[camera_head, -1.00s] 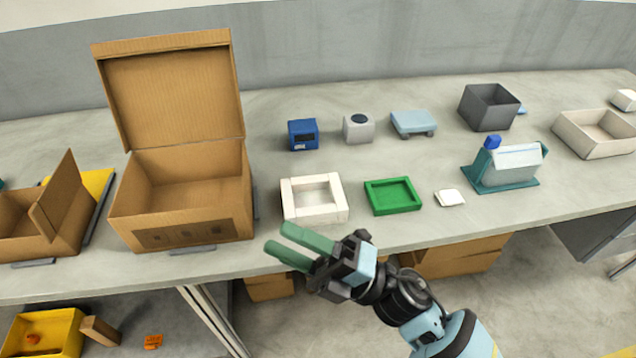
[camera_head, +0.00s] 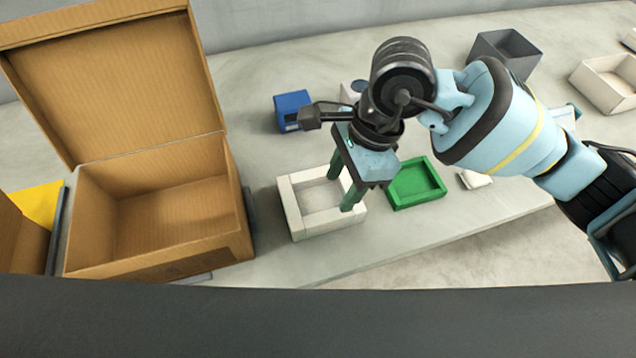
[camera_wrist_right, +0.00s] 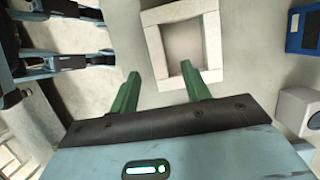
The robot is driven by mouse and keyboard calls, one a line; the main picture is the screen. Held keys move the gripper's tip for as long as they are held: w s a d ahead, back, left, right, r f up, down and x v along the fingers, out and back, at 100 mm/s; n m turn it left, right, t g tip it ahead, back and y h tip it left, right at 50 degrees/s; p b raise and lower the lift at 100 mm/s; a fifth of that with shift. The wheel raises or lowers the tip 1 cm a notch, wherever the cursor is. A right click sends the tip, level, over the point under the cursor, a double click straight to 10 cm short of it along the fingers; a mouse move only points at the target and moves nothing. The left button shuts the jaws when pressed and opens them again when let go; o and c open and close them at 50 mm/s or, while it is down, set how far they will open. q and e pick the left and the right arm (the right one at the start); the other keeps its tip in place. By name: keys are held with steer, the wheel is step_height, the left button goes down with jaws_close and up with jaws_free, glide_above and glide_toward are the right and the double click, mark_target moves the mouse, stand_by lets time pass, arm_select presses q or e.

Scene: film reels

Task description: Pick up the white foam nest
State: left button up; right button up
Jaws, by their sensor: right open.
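The white foam nest (camera_head: 294,212) is a square, thick-walled white frame with a shallow recess, lying on the grey table right of the open cardboard box. It also shows at the top of the right wrist view (camera_wrist_right: 156,53). My right gripper (camera_head: 345,188) is open and empty, with its green fingers pointing down at the nest's right side. In the right wrist view its fingertips (camera_wrist_right: 160,72) are apart, one overlapping the nest's near wall and one left of the nest. I cannot tell whether they touch it. My left gripper is not in view.
The open cardboard box (camera_head: 235,215) stands left of the nest. A green tray (camera_head: 418,202) lies close on its right, with a small white piece (camera_head: 474,180) beyond. A blue box (camera_head: 289,108) stands behind. The table's front edge is near.

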mark_target(329, 215)
steer(key=shift+w+d, duration=0.2)
steer(key=shift+s, duration=0.15)
steer(key=shift+x, duration=1.2)
steer(key=shift+s+p+x, duration=0.15)
steer(key=shift+p+x, duration=0.05)
steer(key=shift+x, duration=0.9)
steer(key=shift+s+p+x, duration=0.15)
steer(key=shift+x, duration=0.95)
steer(key=shift+a+f, duration=0.15)
steer(key=shift+f, duration=0.25)
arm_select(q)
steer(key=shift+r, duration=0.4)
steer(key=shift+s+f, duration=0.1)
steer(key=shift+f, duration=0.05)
arm_select(e)
steer(key=shift+f, duration=0.2)
